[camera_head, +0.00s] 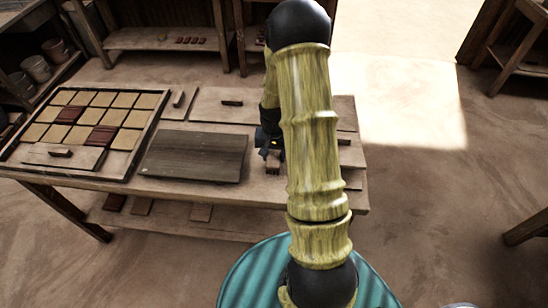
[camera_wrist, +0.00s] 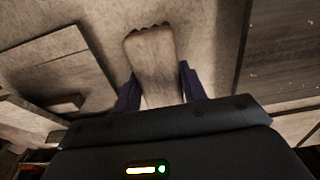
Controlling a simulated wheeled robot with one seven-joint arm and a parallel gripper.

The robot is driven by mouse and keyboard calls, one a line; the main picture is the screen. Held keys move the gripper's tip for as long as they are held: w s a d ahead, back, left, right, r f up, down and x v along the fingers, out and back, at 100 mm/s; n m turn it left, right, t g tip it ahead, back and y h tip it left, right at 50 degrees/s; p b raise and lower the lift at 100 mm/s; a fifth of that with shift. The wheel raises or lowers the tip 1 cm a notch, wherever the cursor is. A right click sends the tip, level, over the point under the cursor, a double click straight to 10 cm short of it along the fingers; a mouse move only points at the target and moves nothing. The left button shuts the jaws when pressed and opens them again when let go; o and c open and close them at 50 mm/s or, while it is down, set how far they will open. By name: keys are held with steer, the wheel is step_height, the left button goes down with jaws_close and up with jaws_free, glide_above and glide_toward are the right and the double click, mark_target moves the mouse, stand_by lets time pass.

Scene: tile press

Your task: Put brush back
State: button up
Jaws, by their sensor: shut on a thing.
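The brush (camera_wrist: 152,62) is a light wooden piece with a dark jagged edge at its far end. In the wrist view it lies between the two dark blue fingers of my gripper (camera_wrist: 158,84), which is shut on it. In the head view my gripper (camera_head: 270,150) is over the right part of the worktable, just right of a dark board. A small brown end of the brush (camera_head: 273,167) shows below it. I cannot tell whether the brush touches the tabletop. My arm hides part of the table there.
The worktable (camera_head: 110,184) holds a framed tray (camera_head: 148,130) of tan and dark red tiles at left. A dark flat board (camera_head: 195,155) lies in the middle. Pale boards with dark handles (camera_head: 225,103) lie behind and at right. Shelves stand at the back; the floor at right is clear.

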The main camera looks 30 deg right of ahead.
mark_target(274, 154)
steer(key=shift+f, duration=0.9)
steer(key=shift+f, duration=0.2)
steer(key=o, duration=0.9)
steer(key=shift+o, duration=0.2)
step_height(274, 154, up, 12)
steer(key=shift+r, duration=0.2)
